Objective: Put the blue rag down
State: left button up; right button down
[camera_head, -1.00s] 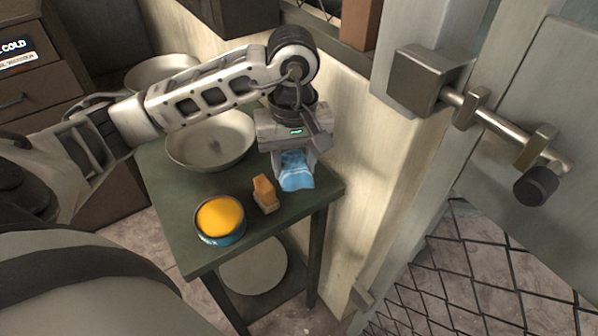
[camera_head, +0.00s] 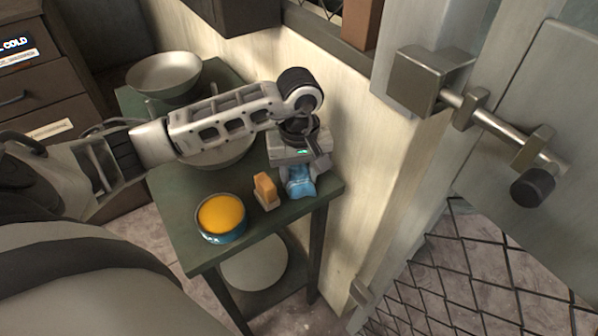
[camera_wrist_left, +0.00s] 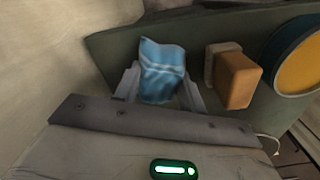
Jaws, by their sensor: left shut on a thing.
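The blue rag (camera_head: 299,182) is at the right end of the green table (camera_head: 187,239). It also shows in the left wrist view (camera_wrist_left: 162,72), between the two fingers. My left gripper (camera_head: 300,177) points down over that end of the table and is shut on the rag. The rag hangs low, at or just above the tabletop; I cannot tell whether it touches. My right gripper is not in view.
A sponge-like orange block (camera_head: 266,190) stands just left of the rag. A blue bowl with yellow contents (camera_head: 221,217) is at the table's front. A metal bowl (camera_head: 214,158) is behind, partly under my arm; another bowl (camera_head: 163,74) stands farther back. A wall borders the table's right.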

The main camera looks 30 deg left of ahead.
aim_at(299, 175)
pick_arm(q)
jog(key=o, duration=0.8)
jog(key=shift+o, duration=0.4)
jog(key=shift+r+p, duration=0.3)
jog(key=shift+p, duration=0.05)
notch_tip(299, 175, up, 12)
jog(key=b, duration=0.1)
jog(key=shift+f, duration=0.2)
jog(key=shift+s, duration=0.1)
